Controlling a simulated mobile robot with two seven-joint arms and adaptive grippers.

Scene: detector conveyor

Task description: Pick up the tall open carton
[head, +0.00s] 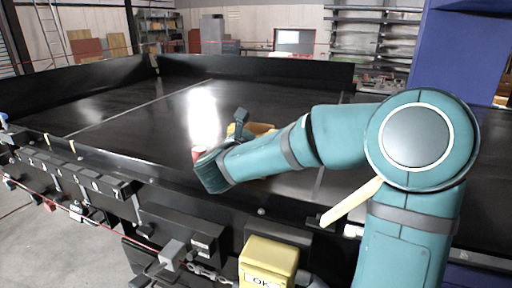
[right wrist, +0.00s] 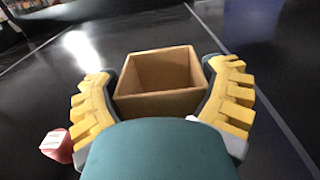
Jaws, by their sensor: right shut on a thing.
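The tall open carton is a tan box with an open top. In the right wrist view the carton (right wrist: 160,103) sits between the two yellow-padded fingers of my right gripper (right wrist: 162,105), which is shut on its sides. I look down into its empty inside. In the head view only a part of the carton (head: 262,128) shows behind my right forearm and wrist, over the black conveyor. My right gripper is mostly hidden there. I cannot tell whether the carton touches the belt. My left gripper is not in view.
A red item with a white label (right wrist: 55,146) lies just left of the gripper; it also shows in the head view (head: 198,153). The black conveyor (head: 120,120) is otherwise largely clear, with raised walls at the back. A yellow box (head: 268,262) is on the front edge.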

